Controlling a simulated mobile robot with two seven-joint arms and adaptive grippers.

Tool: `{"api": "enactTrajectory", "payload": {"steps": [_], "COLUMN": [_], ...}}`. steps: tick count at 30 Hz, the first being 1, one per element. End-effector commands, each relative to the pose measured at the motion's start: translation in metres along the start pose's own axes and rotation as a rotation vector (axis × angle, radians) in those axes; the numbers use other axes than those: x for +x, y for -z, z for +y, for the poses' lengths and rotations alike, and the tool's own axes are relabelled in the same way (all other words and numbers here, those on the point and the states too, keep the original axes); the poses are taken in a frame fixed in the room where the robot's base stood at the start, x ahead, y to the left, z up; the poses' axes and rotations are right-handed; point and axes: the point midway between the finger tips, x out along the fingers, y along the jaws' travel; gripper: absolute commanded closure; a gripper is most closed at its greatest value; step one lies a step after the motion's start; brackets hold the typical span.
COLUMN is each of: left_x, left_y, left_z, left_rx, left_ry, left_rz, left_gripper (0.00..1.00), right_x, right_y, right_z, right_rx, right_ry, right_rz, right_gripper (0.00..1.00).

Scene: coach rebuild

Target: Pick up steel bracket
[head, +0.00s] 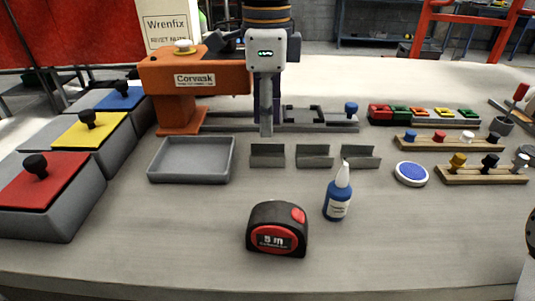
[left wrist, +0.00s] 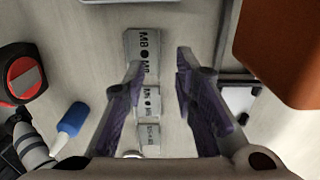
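Three grey steel brackets stand in a row on the bench: the left one (head: 267,160), the middle one (head: 314,160) and the right one (head: 360,162). In the left wrist view they show from above: a large one marked M8 (left wrist: 143,45), a smaller one (left wrist: 151,103) and the smallest (left wrist: 149,138). My left gripper (head: 266,132) points down just above the left bracket, with only its near finger clear in the head view. In the left wrist view its fingers (left wrist: 159,62) are apart and empty, beside the M8 bracket. My right gripper is not clearly seen.
An orange press (head: 168,80) stands behind left, close to my left gripper. A grey tray (head: 191,175) is left of the brackets. A blue bottle (head: 338,200) and a tape measure (head: 277,230) stand in front.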

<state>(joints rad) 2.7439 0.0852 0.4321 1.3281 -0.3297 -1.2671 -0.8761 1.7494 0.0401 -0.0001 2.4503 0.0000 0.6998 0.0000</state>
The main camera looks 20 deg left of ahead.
Motion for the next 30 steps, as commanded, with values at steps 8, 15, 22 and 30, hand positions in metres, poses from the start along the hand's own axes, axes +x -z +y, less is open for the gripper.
{"api": "enactTrajectory", "payload": {"steps": [8,15,22,30], "left_x": [0.043,0.044,0.044,0.043], "left_y": [-0.004,-0.004,-0.004,-0.004], "left_z": [0.002,0.002,0.002,0.002], "left_rx": [-0.002,-0.002,-0.002,-0.002], "left_ry": [-0.001,0.001,0.001,0.001], "left_rz": [0.0,0.0,0.0,0.0], "left_gripper": [0.74,0.81,1.0,1.0], "right_x": [-0.003,-0.003,-0.003,-0.003], "right_y": [0.002,0.002,0.002,0.002], "right_z": [0.0,0.0,0.0,0.0], "right_rx": [0.0,0.0,0.0,0.0], "right_ry": [0.0,0.001,0.0,0.0], "right_rz": [0.01,0.01,0.01,0.009], "right_gripper": [0.6,0.6,0.6,0.6]}}
